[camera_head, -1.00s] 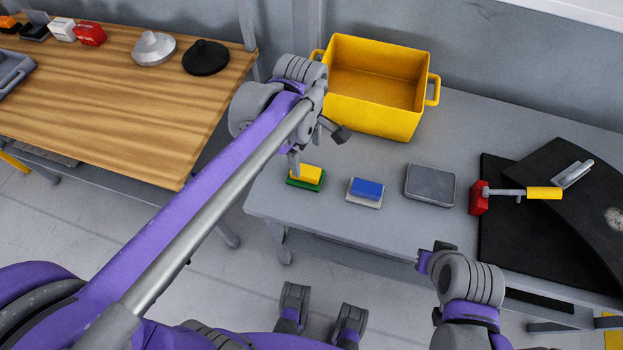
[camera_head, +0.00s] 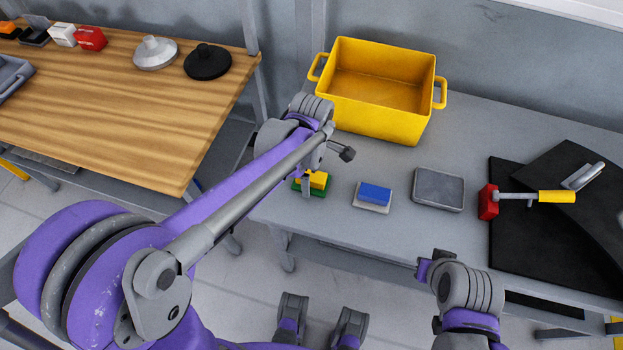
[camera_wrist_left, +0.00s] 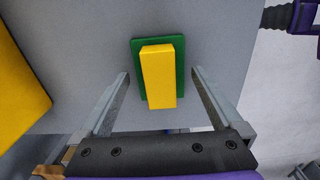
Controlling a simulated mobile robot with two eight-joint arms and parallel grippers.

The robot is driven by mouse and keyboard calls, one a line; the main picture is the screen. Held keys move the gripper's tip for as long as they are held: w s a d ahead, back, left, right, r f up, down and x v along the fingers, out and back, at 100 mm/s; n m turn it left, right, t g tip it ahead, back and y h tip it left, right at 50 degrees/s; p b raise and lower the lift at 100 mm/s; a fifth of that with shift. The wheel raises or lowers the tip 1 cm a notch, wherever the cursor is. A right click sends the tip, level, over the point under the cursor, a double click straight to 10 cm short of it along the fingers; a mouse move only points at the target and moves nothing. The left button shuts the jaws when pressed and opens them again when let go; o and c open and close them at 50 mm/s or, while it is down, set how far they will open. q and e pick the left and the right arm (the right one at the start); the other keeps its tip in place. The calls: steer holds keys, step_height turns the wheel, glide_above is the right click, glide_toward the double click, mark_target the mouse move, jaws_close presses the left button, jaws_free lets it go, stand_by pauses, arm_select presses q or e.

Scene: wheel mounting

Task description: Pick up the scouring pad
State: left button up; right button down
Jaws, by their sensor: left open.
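The scouring pad (camera_head: 318,180) is a yellow block on a green base. It lies on the grey table near its front left edge, partly hidden by a finger in the head view. In the left wrist view the pad (camera_wrist_left: 160,75) shows whole, lying flat with its long side running away from the camera. My left gripper (camera_head: 326,168) is open above it. In the wrist view its fingers (camera_wrist_left: 160,78) stand on either side of the pad, with a gap on both sides. My right arm's end (camera_head: 440,268) is low at the front of the table; its fingers cannot be made out.
A blue block on a pale base (camera_head: 374,194) and a grey box (camera_head: 438,188) lie to the right. A yellow bin (camera_head: 375,120) stands behind. A red-headed hammer (camera_head: 488,202) is further right. A wooden table (camera_head: 110,110) is at the left.

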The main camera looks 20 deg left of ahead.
mark_target(312, 176)
arm_select(q)
steer(key=shift+f, duration=0.4)
steer(key=c, duration=1.2)
step_height(312, 176, up, 10)
steer(key=shift+r+p, duration=0.1)
steer(key=shift+p, duration=0.55)
